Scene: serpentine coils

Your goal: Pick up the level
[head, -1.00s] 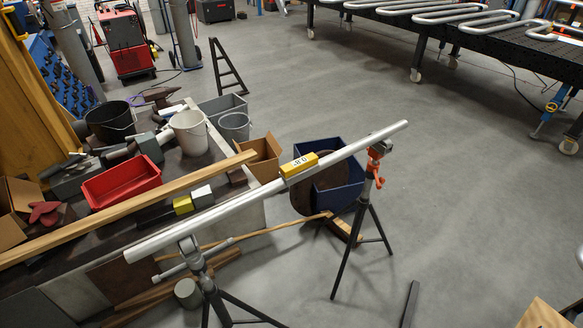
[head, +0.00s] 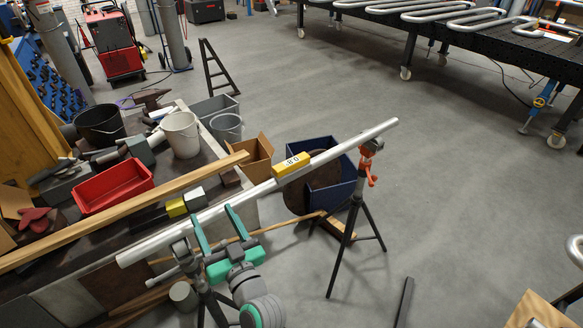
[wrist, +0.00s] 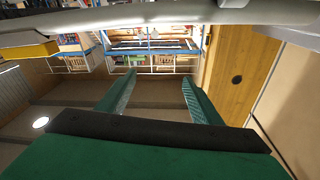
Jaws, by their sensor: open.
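The level is a small yellow block with dark markings (head: 292,167). It sits on top of a long silver pipe (head: 345,148) that slants up to the right across two tripod stands. In the wrist view its yellow end (wrist: 28,50) shows at the upper left, against the pipe (wrist: 150,17). My gripper (head: 211,212) is green, open and empty. In the head view it appears over the lower left part of the pipe, to the left of and below the level. The wrist view shows its two fingers (wrist: 159,77) apart with nothing between them.
The tripod stands, one with an orange-red clamp (head: 371,170), hold the pipe. A bench on the left carries a red bin (head: 113,187), buckets (head: 182,134) and a long wooden beam (head: 75,230). A blue bin (head: 335,184) is behind the pipe. The floor on the right is largely clear.

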